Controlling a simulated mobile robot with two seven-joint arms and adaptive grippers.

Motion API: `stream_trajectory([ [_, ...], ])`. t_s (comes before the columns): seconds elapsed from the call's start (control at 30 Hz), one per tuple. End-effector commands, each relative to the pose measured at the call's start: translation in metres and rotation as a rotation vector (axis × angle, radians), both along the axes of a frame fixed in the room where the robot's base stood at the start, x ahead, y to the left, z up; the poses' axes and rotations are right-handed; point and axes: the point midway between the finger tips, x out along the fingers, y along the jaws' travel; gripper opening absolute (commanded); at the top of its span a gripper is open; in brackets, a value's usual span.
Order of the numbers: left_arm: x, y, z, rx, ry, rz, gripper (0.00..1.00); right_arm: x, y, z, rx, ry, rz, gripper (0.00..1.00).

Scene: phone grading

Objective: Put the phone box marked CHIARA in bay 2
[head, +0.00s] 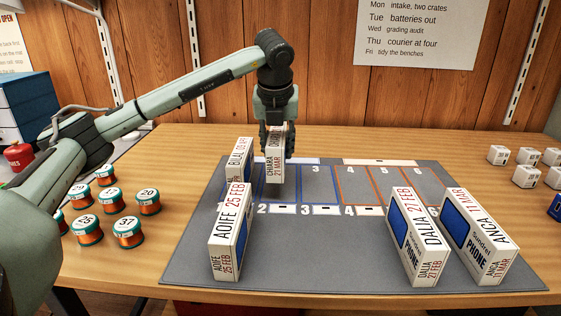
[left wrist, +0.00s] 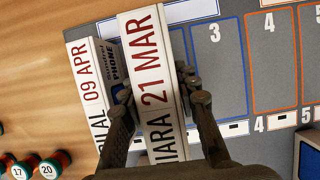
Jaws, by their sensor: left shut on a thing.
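The phone box marked CHIARA 21 MAR (head: 276,170) is upright in my left gripper (head: 277,138). In the left wrist view the box (left wrist: 153,85) sits between the two fingers of the gripper (left wrist: 160,95), which are shut on it. It is over the blue-outlined bay 2 area, just left of bay 3 (left wrist: 220,70), and covers most of that bay. The number 2 label (head: 262,208) shows at its front. Whether its base touches the mat I cannot tell. My right gripper is in neither view.
The BILAL box (head: 238,160) stands close on the left, with the AOIFE box (head: 229,235) in front. The DALIA (head: 415,240) and ANCA (head: 478,235) boxes stand on the grey mat (head: 320,260) at right. Bays 3 to 6 look empty. Copper spools (head: 127,232) lie left.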

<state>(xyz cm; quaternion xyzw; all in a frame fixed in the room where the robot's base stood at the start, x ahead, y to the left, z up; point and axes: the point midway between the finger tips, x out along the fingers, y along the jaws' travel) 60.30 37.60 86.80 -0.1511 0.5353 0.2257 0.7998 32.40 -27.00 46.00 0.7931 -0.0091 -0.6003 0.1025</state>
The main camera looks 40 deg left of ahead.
Motion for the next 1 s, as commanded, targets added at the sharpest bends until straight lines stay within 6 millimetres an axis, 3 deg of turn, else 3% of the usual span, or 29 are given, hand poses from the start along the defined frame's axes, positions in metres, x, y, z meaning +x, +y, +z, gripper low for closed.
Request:
stream_trajectory([
  [0.17, 0.008, -0.001, -0.007, 0.001, -0.002, 0.001, 0.0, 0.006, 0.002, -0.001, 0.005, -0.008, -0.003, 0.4],
  [0.43, 0.007, -0.001, -0.042, 0.001, 0.0, 0.0, 0.0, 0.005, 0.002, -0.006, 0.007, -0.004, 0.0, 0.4],
  [0.77, 0.008, -0.002, -0.046, 0.0, -0.002, 0.0, 0.0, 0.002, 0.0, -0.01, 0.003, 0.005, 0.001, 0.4],
  [0.8, 0.007, -0.001, -0.046, 0.001, -0.001, 0.0, 0.35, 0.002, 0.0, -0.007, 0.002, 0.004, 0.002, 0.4],
  [0.93, 0.007, -0.002, -0.046, 0.001, -0.001, 0.0, 0.51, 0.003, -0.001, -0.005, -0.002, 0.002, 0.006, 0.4],
  [1.0, 0.007, -0.002, -0.046, 0.001, -0.001, 0.0, 0.51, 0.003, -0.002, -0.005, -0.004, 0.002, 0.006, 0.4],
])
